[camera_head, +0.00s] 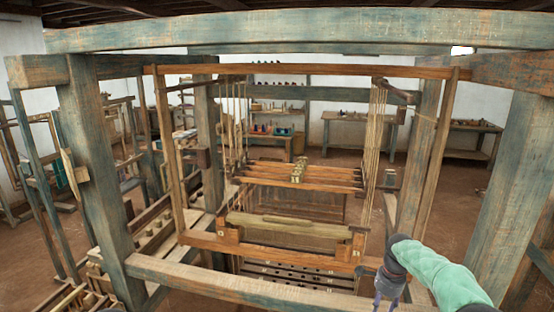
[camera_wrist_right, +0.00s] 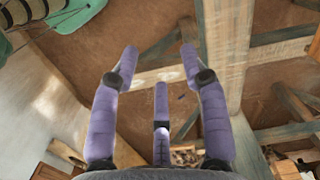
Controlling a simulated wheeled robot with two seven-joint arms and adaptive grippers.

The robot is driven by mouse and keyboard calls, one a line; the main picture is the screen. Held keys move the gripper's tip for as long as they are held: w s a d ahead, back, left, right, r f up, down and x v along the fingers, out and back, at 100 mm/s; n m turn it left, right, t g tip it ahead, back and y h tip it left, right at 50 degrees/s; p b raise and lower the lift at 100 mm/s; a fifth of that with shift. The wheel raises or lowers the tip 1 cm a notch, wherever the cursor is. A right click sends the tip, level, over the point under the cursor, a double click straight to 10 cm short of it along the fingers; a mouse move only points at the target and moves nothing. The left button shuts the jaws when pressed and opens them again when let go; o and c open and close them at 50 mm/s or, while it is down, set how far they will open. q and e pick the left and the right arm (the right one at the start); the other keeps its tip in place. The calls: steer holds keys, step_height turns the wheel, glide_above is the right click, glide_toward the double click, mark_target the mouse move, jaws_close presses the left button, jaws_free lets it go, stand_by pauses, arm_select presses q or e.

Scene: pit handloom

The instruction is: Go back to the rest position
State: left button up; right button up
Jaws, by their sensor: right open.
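My right gripper (camera_head: 380,300) is at the lower right of the head view, at the end of my green-sleeved arm, with its fingers pointing down in front of the loom's front beam (camera_head: 250,285). In the right wrist view the gripper (camera_wrist_right: 160,62) shows its purple fingers spread open with nothing between them. Below the fingers there is brown floor (camera_wrist_right: 150,35) and a wooden beam (camera_wrist_right: 226,60).
The wooden loom frame surrounds the work area, with a thick post (camera_head: 95,160) at left and another (camera_head: 510,180) at right. A top beam (camera_head: 300,30) crosses overhead. A hanging frame (camera_head: 300,70) and shelves with small items (camera_head: 272,130) stand behind.

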steer(key=s+a+f+n+y+b, duration=0.1)
steer(key=s+a+f+n+b, duration=0.15)
steer(key=a+f, duration=0.45)
steer(key=s+a+f+n+b, duration=0.1)
steer(key=s+a+f+n, duration=0.2)
steer(key=f, duration=0.8)
steer(key=s+a+f+n+y+b, duration=0.15)
steer(key=s+a+f, duration=0.25)
steer(key=f, duration=0.5)
steer(key=s+a+f+n+b, duration=0.3)
steer(key=s+f, duration=0.3)
steer(key=s, duration=0.6)
steer(key=s+a+f+n+b, duration=0.3)
steer(key=s+a+f+n, duration=0.2)
steer(key=s, duration=0.8)
step_height(320, 180, down, 2)
steer(key=shift+a+f+y+b, duration=0.15)
steer(key=shift+a+y+b, duration=0.2)
steer(key=shift+a, duration=0.1)
steer(key=shift+s, duration=0.1)
